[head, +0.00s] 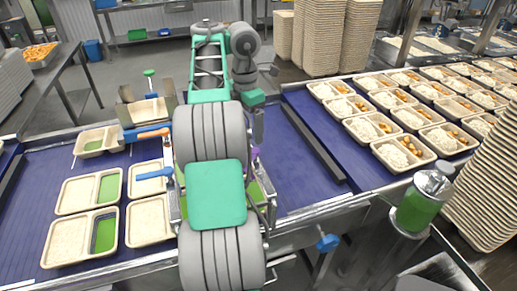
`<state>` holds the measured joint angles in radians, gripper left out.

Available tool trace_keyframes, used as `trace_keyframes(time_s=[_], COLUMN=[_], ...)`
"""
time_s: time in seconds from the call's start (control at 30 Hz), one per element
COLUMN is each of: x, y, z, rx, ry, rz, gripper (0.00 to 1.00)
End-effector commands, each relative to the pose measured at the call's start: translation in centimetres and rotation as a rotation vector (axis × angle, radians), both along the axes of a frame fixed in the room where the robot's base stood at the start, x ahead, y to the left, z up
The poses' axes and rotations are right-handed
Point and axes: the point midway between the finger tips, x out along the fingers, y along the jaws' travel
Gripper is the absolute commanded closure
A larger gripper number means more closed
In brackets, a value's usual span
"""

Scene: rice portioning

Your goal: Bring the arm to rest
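My arm rises from the bottom middle of the head view, with grey joints and green links. It reaches forward over the blue conveyor (300,180), bends at the far end and comes back down. The end of the arm, where my gripper (258,127) hangs, is a small dark part beside the large grey joint. Its fingers are mostly hidden, and I cannot tell whether they are open or shut or hold anything.
Two-compartment trays (68,235) with green and pale contents stand on the belt at left. Blue-handled (153,174) and orange-handled (153,133) tools lie near my arm. Filled trays (402,152) line the right belt. A green-filled dispenser (420,205) and tray stacks (490,195) stand at right.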

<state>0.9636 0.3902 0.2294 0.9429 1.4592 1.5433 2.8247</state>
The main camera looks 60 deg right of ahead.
Motion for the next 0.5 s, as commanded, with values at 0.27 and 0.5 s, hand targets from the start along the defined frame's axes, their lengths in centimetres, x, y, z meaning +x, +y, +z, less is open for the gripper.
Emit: trace_keyframes(time_s=[0.27, 0.5], x=[-0.03, -0.04], y=[0.05, 0.05], z=[1.49, 1.44], rx=[0.002, 0.002], ry=[0.002, 0.002], rz=[-0.001, -0.001], gripper=[0.09, 0.09])
